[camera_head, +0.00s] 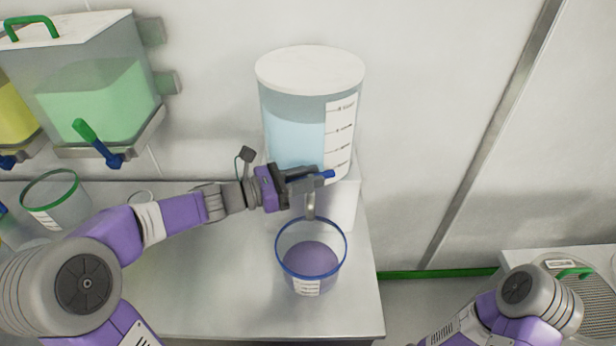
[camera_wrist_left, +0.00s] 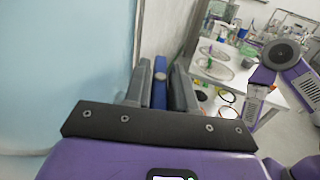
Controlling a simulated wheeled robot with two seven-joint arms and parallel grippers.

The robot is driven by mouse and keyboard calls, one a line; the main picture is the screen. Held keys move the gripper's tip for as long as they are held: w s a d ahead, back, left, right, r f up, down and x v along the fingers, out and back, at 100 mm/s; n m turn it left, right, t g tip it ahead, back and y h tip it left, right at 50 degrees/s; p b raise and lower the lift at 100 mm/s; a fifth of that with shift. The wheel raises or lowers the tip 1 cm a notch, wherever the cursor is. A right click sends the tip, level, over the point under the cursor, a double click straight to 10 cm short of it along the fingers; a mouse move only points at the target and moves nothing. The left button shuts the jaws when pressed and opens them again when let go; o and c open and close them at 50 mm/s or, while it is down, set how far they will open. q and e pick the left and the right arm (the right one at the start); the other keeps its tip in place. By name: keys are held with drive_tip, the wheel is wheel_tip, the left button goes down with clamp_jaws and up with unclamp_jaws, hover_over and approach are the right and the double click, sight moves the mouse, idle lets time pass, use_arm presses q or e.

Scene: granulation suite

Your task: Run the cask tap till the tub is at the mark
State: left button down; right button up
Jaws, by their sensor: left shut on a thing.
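The cask (camera_head: 290,130) is a clear cylinder with a white lid, pale blue liquid and a marked scale strip, standing at the back of the bench. My left gripper (camera_head: 318,178) is shut on the blue tap handle (camera_head: 328,174) at the cask's front. The handle also shows between the fingers in the left wrist view (camera_wrist_left: 160,82). The metal spout (camera_head: 310,206) hangs below the gripper, over the tub. The clear blue-rimmed tub (camera_head: 342,262) has a purplish fill or floor and a white label at its front. No stream is clear to see. My right gripper is out of view.
Wall bins with green (camera_head: 95,95) and yellow contents hang at the left, with blue-and-green handles. A green-rimmed tub (camera_head: 55,205) stands beneath them. The steel bench (camera_head: 200,300) is bare left of the blue-rimmed tub. A second bench with a grated tray stands at the right.

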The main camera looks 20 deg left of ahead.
use_arm(q)
drive_tip(key=shift+n+t+y, duration=0.4)
drive_tip(key=shift+t, duration=0.1)
drive_tip(key=c, duration=1)
unclamp_jaws()
drive_tip(key=p+v, duration=0.1)
drive_tip(key=v, duration=0.6)
drive_tip(key=shift+s+a, duration=0.2)
drive_tip(key=shift+s, duration=0.05)
